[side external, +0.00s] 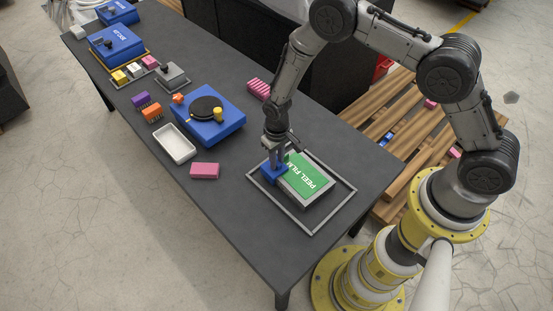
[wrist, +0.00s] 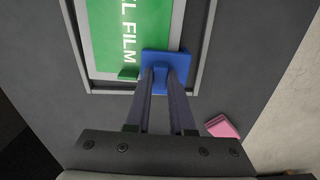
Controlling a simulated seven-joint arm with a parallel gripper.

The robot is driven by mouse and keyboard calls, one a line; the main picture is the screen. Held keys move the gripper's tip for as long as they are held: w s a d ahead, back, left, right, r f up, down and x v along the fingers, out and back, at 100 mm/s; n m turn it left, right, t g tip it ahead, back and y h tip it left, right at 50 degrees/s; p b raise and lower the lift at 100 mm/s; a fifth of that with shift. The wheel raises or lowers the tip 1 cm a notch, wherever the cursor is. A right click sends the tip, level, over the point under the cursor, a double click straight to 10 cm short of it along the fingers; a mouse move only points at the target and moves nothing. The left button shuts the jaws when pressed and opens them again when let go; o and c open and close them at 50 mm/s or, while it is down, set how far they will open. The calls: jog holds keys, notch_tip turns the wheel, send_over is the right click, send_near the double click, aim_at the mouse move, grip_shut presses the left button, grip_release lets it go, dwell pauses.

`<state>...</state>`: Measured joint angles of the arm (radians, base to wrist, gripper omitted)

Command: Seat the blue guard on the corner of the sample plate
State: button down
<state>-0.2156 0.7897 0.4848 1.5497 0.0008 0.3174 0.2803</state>
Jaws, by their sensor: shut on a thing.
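The sample plate (side external: 322,199) lies inside a thin grey rectangular frame (side external: 343,203) at the near end of the dark table. A green film marked "PEEL FILM" (side external: 305,178) covers its top. My gripper (side external: 274,164) is shut on the blue guard (side external: 269,176), at the plate's corner on the left. In the wrist view the guard (wrist: 180,58) overlaps the plate's lower right corner, between my fingers (wrist: 163,75). The fingers hide part of it. I cannot tell whether it rests fully down on the corner. A small green tab (wrist: 128,73) shows beside the guard.
A pink block (side external: 205,170) and a white tray (side external: 175,143) lie left of the frame. A blue box with a black disc (side external: 210,120) stands farther back, near a pink ribbed block (side external: 259,88). Bare table lies around the frame.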

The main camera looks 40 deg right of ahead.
jog(key=shift+d, duration=0.2)
jog(key=shift+c, duration=1.2)
grip_release()
jog(key=shift+r, duration=4)
